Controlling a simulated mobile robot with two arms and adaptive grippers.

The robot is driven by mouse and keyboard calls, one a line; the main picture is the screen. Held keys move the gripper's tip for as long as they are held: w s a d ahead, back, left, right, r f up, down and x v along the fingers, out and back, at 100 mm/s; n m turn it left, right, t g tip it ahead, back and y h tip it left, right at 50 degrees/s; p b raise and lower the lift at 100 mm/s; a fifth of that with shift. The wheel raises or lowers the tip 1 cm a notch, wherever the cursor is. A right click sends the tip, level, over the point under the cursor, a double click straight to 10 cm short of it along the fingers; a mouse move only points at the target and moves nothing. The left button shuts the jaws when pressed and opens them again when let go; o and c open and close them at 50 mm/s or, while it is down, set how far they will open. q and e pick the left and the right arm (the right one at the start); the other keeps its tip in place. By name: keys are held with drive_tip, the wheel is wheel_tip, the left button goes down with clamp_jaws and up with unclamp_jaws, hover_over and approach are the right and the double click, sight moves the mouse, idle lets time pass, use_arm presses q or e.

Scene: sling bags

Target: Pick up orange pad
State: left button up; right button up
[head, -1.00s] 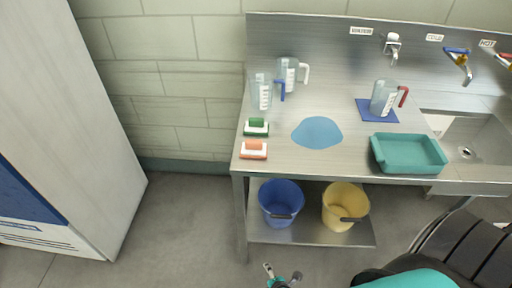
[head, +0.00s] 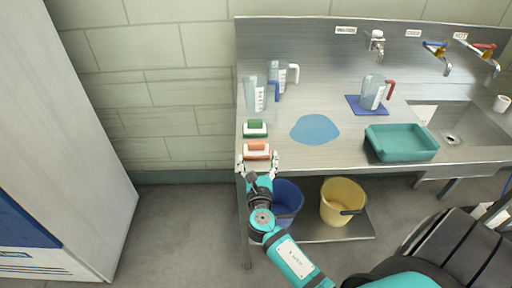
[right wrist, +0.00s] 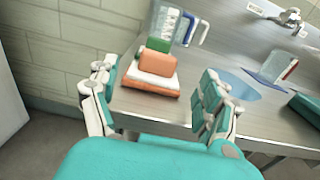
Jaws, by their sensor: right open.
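The orange pad (head: 257,147), with an orange handle block, a white layer and an orange base, lies at the front left corner of the steel counter. It also shows in the right wrist view (right wrist: 153,73). My right gripper (head: 258,160) is open at the counter's front edge, with its fingers to either side of the pad's near side. In the right wrist view, the pad sits ahead, between the spread fingers (right wrist: 158,100), nearer the left one. Nothing is held. My left gripper is not in view.
A green pad (head: 255,128) lies just behind the orange one. Clear jugs (head: 254,94) stand farther back. A blue round mat (head: 315,129) and a teal tray (head: 402,143) lie to the right. Blue and yellow buckets (head: 342,201) stand on the lower shelf.

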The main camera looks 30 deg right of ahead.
sight(256, 145)
drive_tip(key=x, duration=0.3)
drive_tip(key=p+x, duration=0.1)
drive_tip(key=x, duration=0.4)
drive_tip(key=shift+w+r, duration=0.1)
drive_tip(key=shift+w, duration=0.05)
drive_tip(key=c, duration=1.3)
